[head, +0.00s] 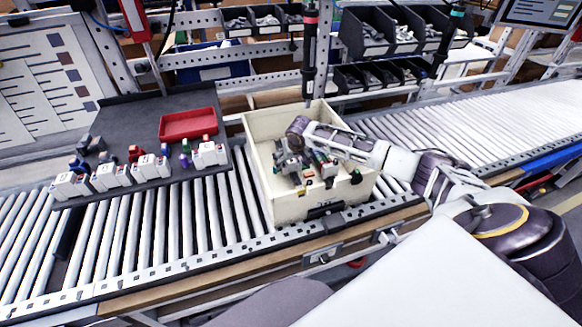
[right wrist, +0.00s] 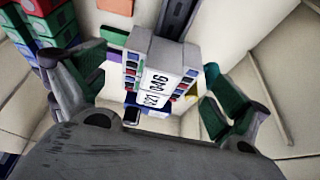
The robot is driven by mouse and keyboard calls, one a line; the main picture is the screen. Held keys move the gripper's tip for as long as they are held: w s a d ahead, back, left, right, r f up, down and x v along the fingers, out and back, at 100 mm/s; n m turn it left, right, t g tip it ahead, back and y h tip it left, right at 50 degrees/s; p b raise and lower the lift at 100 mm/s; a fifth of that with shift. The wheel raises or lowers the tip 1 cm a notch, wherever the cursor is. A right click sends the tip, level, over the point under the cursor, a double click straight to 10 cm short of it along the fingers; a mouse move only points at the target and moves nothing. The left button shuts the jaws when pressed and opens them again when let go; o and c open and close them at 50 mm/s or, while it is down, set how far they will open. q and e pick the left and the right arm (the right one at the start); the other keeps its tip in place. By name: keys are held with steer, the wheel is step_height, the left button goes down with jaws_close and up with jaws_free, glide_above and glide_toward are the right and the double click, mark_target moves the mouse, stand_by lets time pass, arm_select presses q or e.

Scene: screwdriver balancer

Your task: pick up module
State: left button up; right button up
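The cream crate (head: 287,208) stands on the roller conveyor and holds several small modules. My right arm reaches into it from the right. My right gripper (head: 293,158) is low inside the crate, pointing down among the modules. In the right wrist view, a grey module (right wrist: 156,78) with a white number label and coloured connectors lies between the two spread fingers of my right gripper (right wrist: 158,98). Gaps show between the module and both fingers. The palm hides the nearest part. My left gripper is not in view.
Stacked red and green modules (right wrist: 47,25) sit beside the left finger in the right wrist view. The crate's walls surround the gripper closely. A dark tray (head: 128,113) with several white modules and a red bin (head: 188,124) lies to the left. Rollers (head: 490,115) are bare at right.

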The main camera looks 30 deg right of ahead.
mark_target(291, 161)
steer(key=c, duration=1.2)
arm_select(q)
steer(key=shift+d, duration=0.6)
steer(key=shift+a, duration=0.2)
arm_select(e)
steer(key=shift+r, duration=0.15)
steer(key=shift+r, duration=0.5)
step_height(291, 161, up, 8)
steer(key=shift+f, duration=0.1)
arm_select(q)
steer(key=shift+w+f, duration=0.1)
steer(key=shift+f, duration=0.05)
arm_select(e)
steer(key=shift+r, duration=0.5)
